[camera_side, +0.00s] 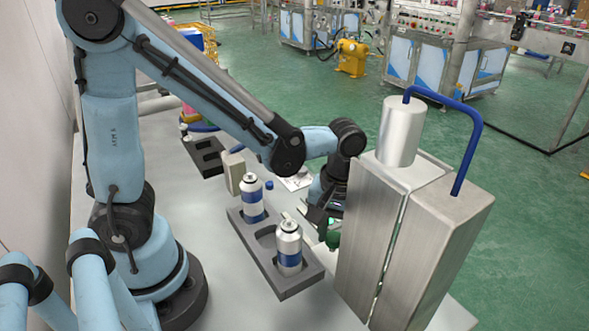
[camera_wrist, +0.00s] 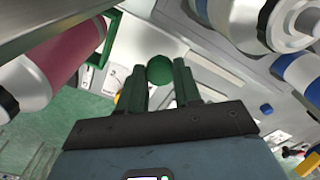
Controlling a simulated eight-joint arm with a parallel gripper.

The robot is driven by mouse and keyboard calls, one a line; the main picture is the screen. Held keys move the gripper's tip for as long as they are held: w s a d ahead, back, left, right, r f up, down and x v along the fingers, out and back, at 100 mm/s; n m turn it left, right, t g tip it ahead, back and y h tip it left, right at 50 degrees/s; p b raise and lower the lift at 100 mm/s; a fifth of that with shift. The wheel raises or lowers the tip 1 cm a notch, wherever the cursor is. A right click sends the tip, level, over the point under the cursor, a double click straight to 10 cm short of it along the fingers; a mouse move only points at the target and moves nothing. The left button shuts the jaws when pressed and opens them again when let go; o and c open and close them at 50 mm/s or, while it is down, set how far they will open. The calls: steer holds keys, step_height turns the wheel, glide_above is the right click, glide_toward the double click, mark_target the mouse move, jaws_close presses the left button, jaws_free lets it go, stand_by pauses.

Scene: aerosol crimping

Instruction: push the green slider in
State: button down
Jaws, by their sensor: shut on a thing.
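The green slider's round knob (camera_wrist: 160,70) sits between the two dark green fingers of my gripper (camera_wrist: 160,78) in the wrist view. The fingers are shut on it from both sides. In the side view, my gripper (camera_side: 322,218) is low beside the left face of the metal crimping machine (camera_side: 384,240), and a bit of the green knob (camera_side: 333,240) shows just under it. The rest of the slider is mostly hidden by the machine and my gripper. A green frame piece (camera_wrist: 112,30) shows past the fingers at upper left in the wrist view.
A dark tray (camera_side: 293,284) close to my gripper holds two blue and white cans (camera_side: 289,250) upright, with an empty hollow between them. A pink can (camera_wrist: 68,58) lies across the left of the wrist view. Another dark tray (camera_side: 205,160) stands behind.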

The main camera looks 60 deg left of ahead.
steer(key=shift+d, duration=0.3)
steer(key=c, duration=1)
jaws_free()
steer(key=shift+o, duration=1.1)
steer(key=shift+a, duration=0.1)
step_height(320, 180, up, 12)
steer(key=s+a+f+m+t, duration=0.2)
steer(key=a+m+t, duration=0.5)
steer(key=a, duration=0.1)
steer(key=shift+a+f+m, duration=0.15)
steer(key=shift+f+m, duration=0.1)
steer(key=shift+m, duration=0.15)
